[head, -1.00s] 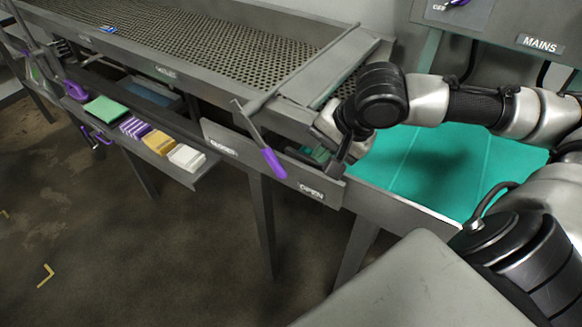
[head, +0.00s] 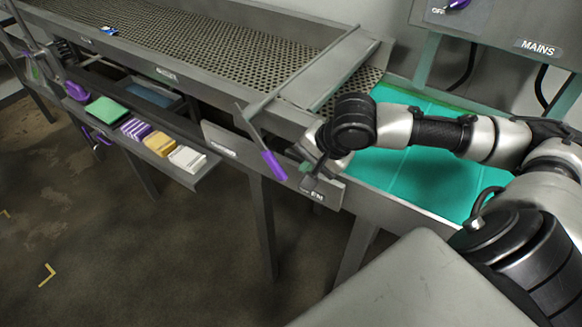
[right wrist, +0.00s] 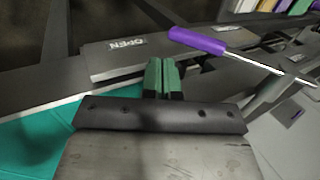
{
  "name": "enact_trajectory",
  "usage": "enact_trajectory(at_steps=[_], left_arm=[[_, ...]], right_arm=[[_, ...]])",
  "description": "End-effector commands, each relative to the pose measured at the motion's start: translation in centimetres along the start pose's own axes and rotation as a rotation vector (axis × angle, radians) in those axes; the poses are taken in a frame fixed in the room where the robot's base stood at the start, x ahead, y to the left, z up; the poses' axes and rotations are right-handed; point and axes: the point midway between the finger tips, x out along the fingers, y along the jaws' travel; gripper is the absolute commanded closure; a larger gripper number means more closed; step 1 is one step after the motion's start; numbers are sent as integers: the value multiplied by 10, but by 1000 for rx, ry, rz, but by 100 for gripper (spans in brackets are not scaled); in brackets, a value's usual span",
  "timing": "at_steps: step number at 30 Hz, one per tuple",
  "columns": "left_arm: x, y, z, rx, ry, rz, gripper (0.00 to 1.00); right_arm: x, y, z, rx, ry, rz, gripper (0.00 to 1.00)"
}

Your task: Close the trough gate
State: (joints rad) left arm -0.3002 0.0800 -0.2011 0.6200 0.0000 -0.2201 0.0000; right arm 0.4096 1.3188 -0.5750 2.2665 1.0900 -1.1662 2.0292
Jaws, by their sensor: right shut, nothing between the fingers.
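The trough gate's lever is a grey rod with a purple handle (head: 272,164) that hangs in front of the trough's side, tilted down to the right. In the right wrist view the purple handle (right wrist: 197,41) lies beyond and to the right of the fingertips. A plate with an OPEN label (head: 312,196) is just below my right gripper; the label also shows in the right wrist view (right wrist: 127,44). My right gripper (head: 305,169) is shut and empty, with its green fingertips (right wrist: 163,78) together. It is right of the purple handle, with a gap between them. My left gripper is not seen clearly.
The perforated trough bed (head: 220,45) runs along the back. A shelf at left holds a green pad (head: 107,110) and several coloured packs (head: 160,143). A teal surface (head: 420,160) lies under my right arm. A MAINS panel (head: 538,47) stands at back right.

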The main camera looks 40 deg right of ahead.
Motion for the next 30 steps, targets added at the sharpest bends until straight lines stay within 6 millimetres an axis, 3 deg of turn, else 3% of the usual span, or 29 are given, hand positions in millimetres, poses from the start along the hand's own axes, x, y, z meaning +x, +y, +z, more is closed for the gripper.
enact_trajectory(at_steps=[4, 12, 30], left_arm=[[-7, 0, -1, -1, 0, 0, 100], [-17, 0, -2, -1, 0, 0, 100], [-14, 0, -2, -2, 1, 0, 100]], right_arm=[[30, -2, 1, 2, -4, 0, 100], [57, -16, 0, 0, -1, -1, 100], [66, -16, 0, -1, 0, -17, 100]])
